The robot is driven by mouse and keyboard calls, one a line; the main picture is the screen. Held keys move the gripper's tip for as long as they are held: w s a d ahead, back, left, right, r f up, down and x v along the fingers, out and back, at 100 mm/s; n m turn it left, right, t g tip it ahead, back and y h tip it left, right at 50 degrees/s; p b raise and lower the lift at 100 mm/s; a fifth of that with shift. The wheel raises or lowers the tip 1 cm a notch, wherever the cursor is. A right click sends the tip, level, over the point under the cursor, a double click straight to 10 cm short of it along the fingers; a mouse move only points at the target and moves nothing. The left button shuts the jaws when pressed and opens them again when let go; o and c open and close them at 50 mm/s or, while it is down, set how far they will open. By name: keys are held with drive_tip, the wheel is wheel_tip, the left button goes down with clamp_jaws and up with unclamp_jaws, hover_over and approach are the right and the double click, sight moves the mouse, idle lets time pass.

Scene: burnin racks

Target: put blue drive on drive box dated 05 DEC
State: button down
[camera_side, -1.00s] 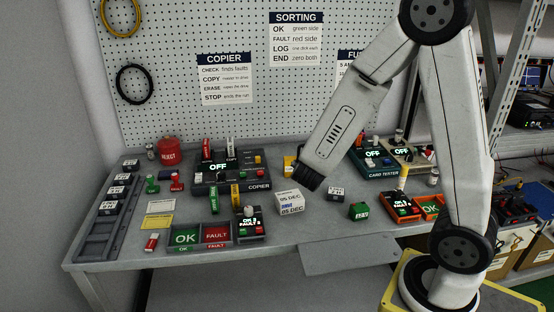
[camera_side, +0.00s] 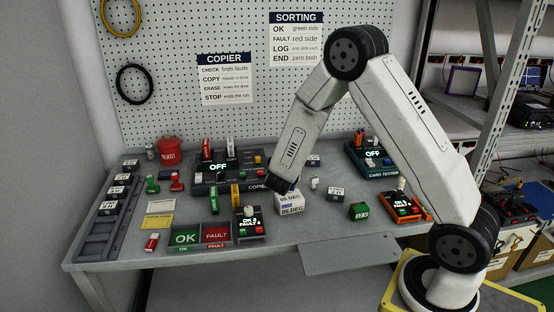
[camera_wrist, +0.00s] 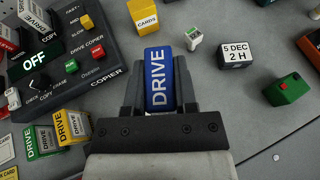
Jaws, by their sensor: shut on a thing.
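The blue drive (camera_wrist: 158,79), with DRIVE in white letters, is held between the two fingers of my gripper (camera_wrist: 158,95) in the wrist view.
The copier (camera_side: 222,178) stands behind and left. A block marked 5 DEC 2 H (camera_wrist: 237,54) and a green block (camera_wrist: 287,89) lie to the right. A counter (camera_side: 249,223) stands left of the box. A yellow CARDS block (camera_wrist: 143,16) lies ahead in the wrist view.

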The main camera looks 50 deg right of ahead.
drive_tip(key=shift+w+f, duration=0.2)
drive_tip(key=shift+f, duration=0.05)
drive_tip(key=shift+d, duration=0.1)
drive_tip(key=shift+w+d+f, duration=0.1)
drive_tip(key=shift+w+f, duration=0.2)
drive_tip(key=shift+f, duration=1.55)
drive_tip(key=shift+f, duration=0.1)
drive_tip(key=shift+c, duration=2)
unclamp_jaws()
